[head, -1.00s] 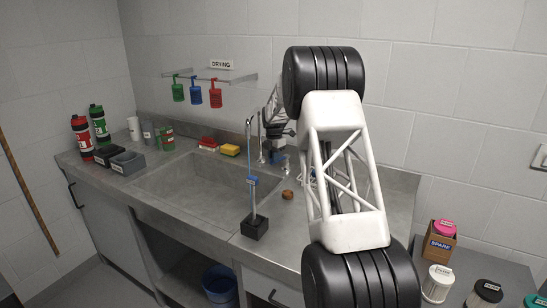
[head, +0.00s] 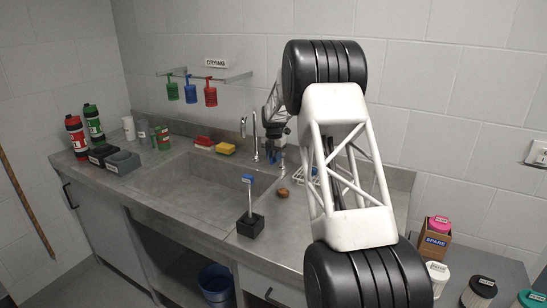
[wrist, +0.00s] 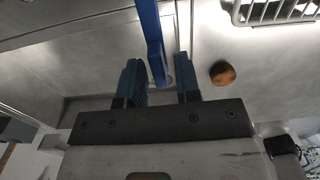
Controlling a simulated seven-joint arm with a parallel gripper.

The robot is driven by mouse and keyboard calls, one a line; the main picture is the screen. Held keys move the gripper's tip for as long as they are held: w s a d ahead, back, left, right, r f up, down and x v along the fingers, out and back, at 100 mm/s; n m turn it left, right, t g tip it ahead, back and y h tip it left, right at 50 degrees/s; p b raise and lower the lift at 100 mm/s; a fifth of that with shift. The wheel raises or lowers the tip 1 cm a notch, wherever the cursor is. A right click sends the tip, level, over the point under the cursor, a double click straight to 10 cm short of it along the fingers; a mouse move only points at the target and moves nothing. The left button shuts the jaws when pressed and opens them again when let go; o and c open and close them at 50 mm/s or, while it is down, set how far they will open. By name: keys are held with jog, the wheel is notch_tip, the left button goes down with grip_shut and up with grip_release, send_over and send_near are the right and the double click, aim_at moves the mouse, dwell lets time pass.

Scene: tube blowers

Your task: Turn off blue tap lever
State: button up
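The metal tap (head: 254,128) arches over the back of the sink. No stream shows below its spout. In the wrist view a blue bar, which looks like the blue tap lever (wrist: 152,40), reaches down between my fingertips. My gripper (wrist: 160,82) is open around it. The bar is nearer the left finger, and a gap shows on the right. I cannot tell whether the left finger touches it. In the head view my gripper (head: 276,155) is low behind the sink, just right of the tap, small and partly unclear. The lever cannot be told from the fingers there.
A brown round object (head: 282,192) lies on the counter near a wire rack (head: 307,175); both show in the wrist view. A blue-topped stick stands in a black block (head: 250,225) at the sink's front edge. Sponges (head: 225,149) lie behind the sink (head: 190,190).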

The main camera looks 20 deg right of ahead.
jog(key=shift+o, duration=0.4)
jog(key=shift+r, duration=0.1)
jog(key=shift+r, duration=3.8)
